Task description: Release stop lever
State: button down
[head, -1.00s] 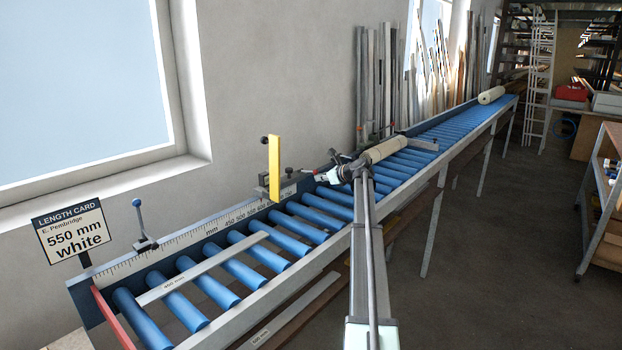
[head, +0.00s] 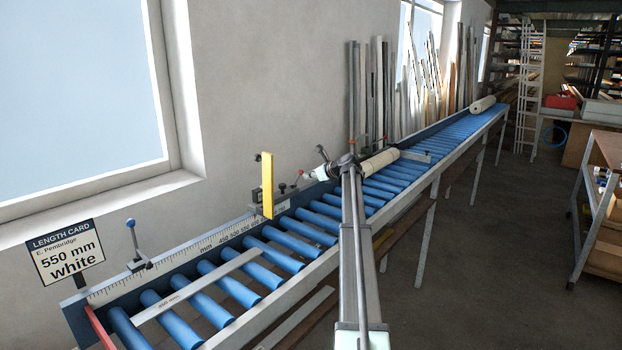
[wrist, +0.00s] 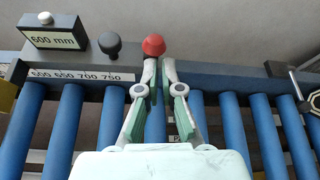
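A red ball knob (wrist: 153,45), which looks like the stop lever's end, stands at the back rail in the wrist view. My gripper (wrist: 159,62) has its two fingertips just in front of and below this knob, with a narrow gap between them. The left fingertip overlaps the knob's lower edge, and the lever's stem is hidden, so I cannot tell whether they grip it. A black knob (wrist: 109,43) stands just left of it, beside a dark box reading 600 mm (wrist: 53,41). In the head view my gripper (head: 312,175) is right of the yellow stop plate (head: 267,185).
Blue rollers (head: 262,252) run along the table, with a light profile (head: 195,285) lying on them at the near end. A length card (head: 65,255) reads 550 mm white. A clamp-like fitting (wrist: 292,82) is at the right.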

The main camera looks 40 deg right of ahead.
jog(key=shift+w+a+r, duration=0.2)
jog(key=shift+w+r, duration=0.2)
jog(key=shift+r, duration=0.1)
jog(key=shift+w+a+r, duration=0.15)
jog(key=shift+w+r, duration=0.2)
jog(key=shift+r, duration=0.15)
jog(key=shift+a+f, duration=0.1)
jog(key=shift+s+f, duration=0.2)
jog(key=shift+s, duration=0.05)
jog(key=s+d+r+b, duration=0.1)
jog(key=s+r+b, duration=0.2)
jog(key=s+r, duration=0.3)
notch_tip(320, 180, up, 2)
jog(key=shift+d+r, duration=0.1)
jog(key=shift+d, duration=0.3)
